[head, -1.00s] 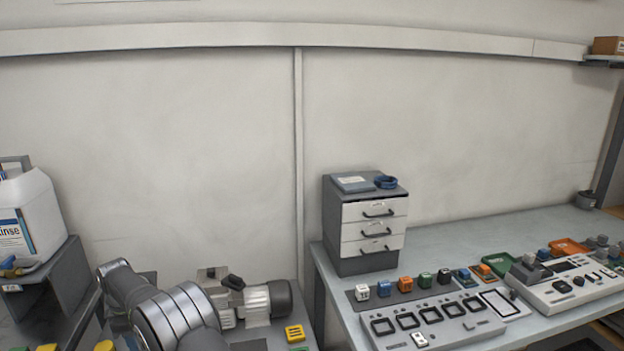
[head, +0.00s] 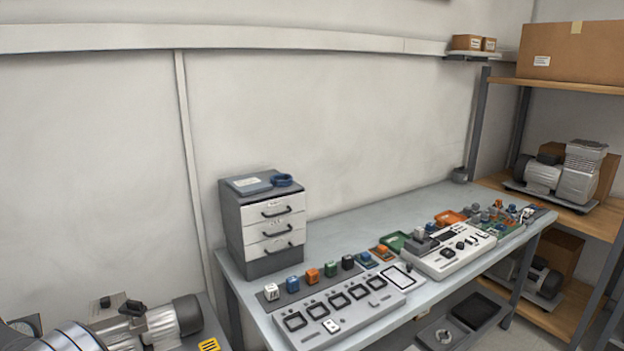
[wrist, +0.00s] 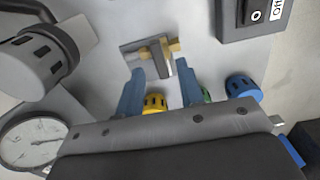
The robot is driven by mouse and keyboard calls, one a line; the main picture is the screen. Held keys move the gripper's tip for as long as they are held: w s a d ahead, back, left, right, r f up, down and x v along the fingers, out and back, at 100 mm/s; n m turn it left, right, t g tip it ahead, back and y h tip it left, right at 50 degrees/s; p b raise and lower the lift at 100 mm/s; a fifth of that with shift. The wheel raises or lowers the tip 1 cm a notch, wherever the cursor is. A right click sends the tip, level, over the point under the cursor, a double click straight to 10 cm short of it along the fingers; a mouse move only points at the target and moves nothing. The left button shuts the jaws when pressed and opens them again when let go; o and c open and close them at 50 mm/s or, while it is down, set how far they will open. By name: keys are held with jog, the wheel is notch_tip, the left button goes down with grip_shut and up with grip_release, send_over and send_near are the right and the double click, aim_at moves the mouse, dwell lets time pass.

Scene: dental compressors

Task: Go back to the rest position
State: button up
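In the wrist view, the two blue fingers of my gripper (wrist: 159,88) stand apart with nothing held between them. A brass fitting with a grey lever (wrist: 158,58) sits on a grey panel just beyond the fingertips. A yellow knob (wrist: 154,103) shows between the fingers, a blue knob (wrist: 243,86) lies to the right, and a green one is partly hidden behind the right finger. In the head view only part of my arm shows at the lower left; my gripper is out of that frame.
A pressure gauge (wrist: 34,138) and a grey ribbed cap (wrist: 36,62) are close on the wrist view's left. A black switch box (wrist: 252,18) is at its upper right. In the head view, a compressor (head: 145,325) stands beside my arm, and a workbench (head: 345,232) holds a drawer unit (head: 232,215).

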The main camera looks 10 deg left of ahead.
notch_tip(320, 180, up, 16)
notch_tip(320, 180, down, 18)
jog(key=shift+f, duration=0.15)
jog(key=n, duration=0.6)
notch_tip(320, 180, up, 17)
dwell(0.5)
jog(key=shift+f, duration=0.1)
notch_tip(320, 180, down, 16)
jog(key=shift+f, duration=0.35)
jog(key=shift+m, duration=1.2)
